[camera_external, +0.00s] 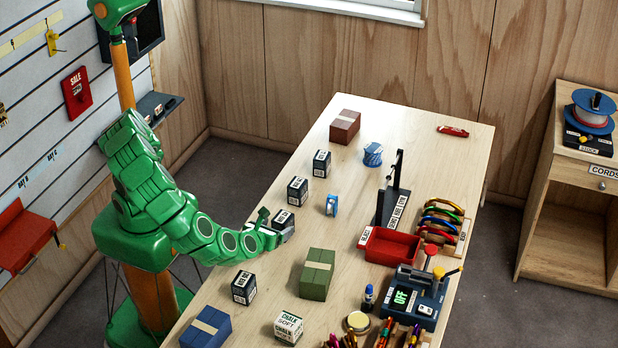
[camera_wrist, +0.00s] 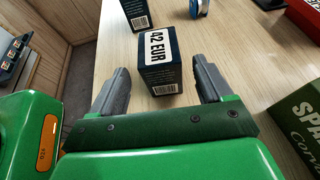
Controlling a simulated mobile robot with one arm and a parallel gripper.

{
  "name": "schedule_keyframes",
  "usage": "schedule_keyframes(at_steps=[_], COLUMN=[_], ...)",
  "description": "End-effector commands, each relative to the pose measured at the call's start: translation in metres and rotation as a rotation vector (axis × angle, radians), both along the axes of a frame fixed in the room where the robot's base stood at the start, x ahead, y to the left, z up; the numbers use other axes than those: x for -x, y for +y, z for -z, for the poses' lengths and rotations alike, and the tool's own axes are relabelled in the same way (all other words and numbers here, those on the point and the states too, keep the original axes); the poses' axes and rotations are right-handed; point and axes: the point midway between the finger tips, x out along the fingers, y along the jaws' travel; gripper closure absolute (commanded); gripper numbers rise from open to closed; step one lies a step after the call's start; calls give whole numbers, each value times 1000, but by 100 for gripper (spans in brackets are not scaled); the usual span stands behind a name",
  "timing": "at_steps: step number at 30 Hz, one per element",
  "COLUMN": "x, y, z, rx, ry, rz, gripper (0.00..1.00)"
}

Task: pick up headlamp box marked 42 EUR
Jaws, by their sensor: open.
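The headlamp box marked 42 EUR (camera_wrist: 158,64) is dark blue with a white label on its top and a barcode on its near side. It stands upright on the table in the wrist view. My gripper (camera_wrist: 160,86) is open, with one grey finger at each side of the box's near part. I cannot tell whether either finger touches it. In the external view the same box (camera_external: 284,218) is partly hidden by my gripper (camera_external: 281,231), which is low over the table.
Similar dark boxes stand behind (camera_external: 297,189) and in front (camera_external: 244,287). A green box (camera_external: 316,273) is to the right, and a small blue roll (camera_external: 331,205) lies beyond. A red tray (camera_external: 390,246) stands farther right on the table (camera_external: 430,165).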

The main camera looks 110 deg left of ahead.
Motion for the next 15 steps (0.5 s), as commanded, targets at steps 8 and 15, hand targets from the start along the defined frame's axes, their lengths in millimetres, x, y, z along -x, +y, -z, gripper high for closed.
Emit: schedule_keyframes(at_steps=[8, 15], x=[-4, -7], y=[29, 44], z=[10, 17], rx=[-1, 2], ry=[1, -1], rz=[-3, 1], gripper=[21, 21])
